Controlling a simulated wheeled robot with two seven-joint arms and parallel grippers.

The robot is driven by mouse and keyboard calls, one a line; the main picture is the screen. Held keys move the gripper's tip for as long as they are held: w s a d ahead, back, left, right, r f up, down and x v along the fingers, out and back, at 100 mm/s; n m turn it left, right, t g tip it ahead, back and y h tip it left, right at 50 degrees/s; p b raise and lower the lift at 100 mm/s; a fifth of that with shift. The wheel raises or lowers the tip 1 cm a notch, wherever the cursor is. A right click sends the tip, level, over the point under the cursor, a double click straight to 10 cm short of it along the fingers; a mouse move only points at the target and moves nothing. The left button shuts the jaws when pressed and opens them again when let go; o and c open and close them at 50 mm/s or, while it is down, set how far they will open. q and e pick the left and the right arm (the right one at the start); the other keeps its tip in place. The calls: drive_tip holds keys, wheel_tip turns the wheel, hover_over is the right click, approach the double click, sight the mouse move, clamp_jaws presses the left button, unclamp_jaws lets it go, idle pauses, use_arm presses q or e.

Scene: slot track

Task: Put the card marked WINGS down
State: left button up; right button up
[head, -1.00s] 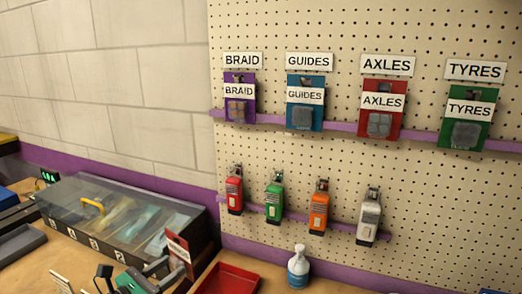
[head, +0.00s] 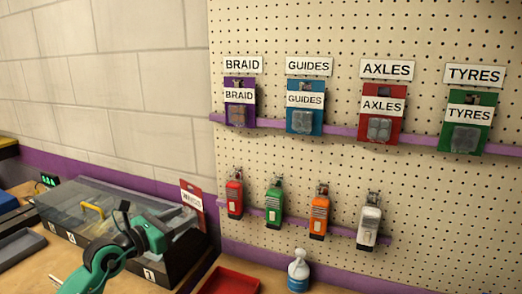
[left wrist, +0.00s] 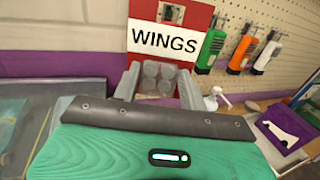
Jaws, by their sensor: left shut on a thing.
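The red card marked WINGS (head: 191,192) is raised above the right end of the clear-lidded case. In the left wrist view, the WINGS card (left wrist: 145,48) faces me with its white label and grey round parts below. My left gripper (head: 181,217) is shut on the card's lower part, with a finger on each side in the wrist view (left wrist: 160,88). The card touches no shelf or table. My right gripper is not in view.
The pegboard has a purple upper ledge (head: 340,131) with cards under BRAID, GUIDES, AXLES and TYRES signs. Several coloured handheld items hang below. The clear-lidded case (head: 75,205), a red tray (head: 232,281) and a white-and-blue bottle (head: 298,270) stand on the bench.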

use_arm(q)
drive_tip(key=w+d+r, duration=0.1)
drive_tip(key=w+r, duration=0.2)
drive_tip(key=r, duration=1)
drive_tip(key=w+r, duration=0.4)
drive_tip(key=r, duration=0.9)
drive_tip(key=shift+n+t+y, duration=0.4)
drive_tip(key=shift+n, duration=0.1)
drive_tip(key=s+f, duration=0.2)
drive_tip(key=f, duration=0.6)
drive_tip(key=s+f, duration=0.2)
drive_tip(key=f, duration=0.6)
drive_tip(key=s+f, duration=0.2)
drive_tip(key=f, duration=0.6)
drive_tip(key=shift+d+f, duration=0.35)
drive_tip(key=shift+d, duration=0.05)
drive_tip(key=s+a+f+n+t+y, duration=0.1)
drive_tip(key=s+a+f, duration=0.1)
drive_tip(key=s+f, duration=1.4)
drive_tip(key=shift+s+a+f+y, duration=0.35)
drive_tip(key=shift+s+a+y, duration=0.05)
drive_tip(key=shift+s, duration=0.7)
